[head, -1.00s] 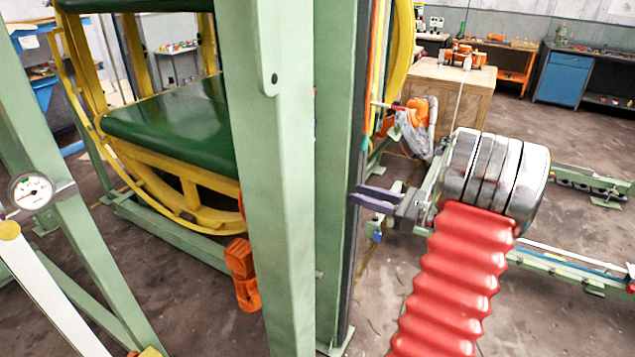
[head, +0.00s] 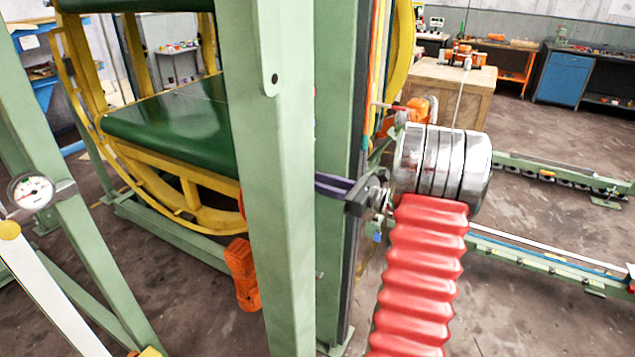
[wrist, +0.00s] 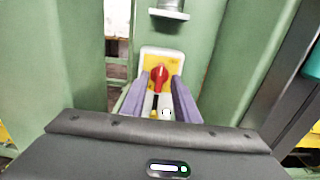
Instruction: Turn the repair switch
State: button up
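The repair switch is a red rotary knob (wrist: 159,74) on a yellow plate (wrist: 149,62) with a pale surround, seen in the wrist view between green posts. The knob's handle looks roughly upright. My gripper (wrist: 161,80) has two purple fingers, open, one on each side of the knob as seen from the wrist. I cannot tell whether the tips reach the knob or touch it. In the head view my gripper (head: 320,184) points left, its tips at the edge of the green post, which hides the switch.
A thick green post (head: 285,180) stands close in front of the fingers. A yellow wheel frame with a green panel (head: 180,120) is at the left. An orange device (head: 242,272) hangs low beside the post. A wooden crate (head: 450,90) stands behind the arm.

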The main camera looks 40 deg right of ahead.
jog(key=shift+w+a, duration=0.2)
jog(key=shift+w, duration=0.4)
jog(key=shift+c, duration=0.5)
grip_shut()
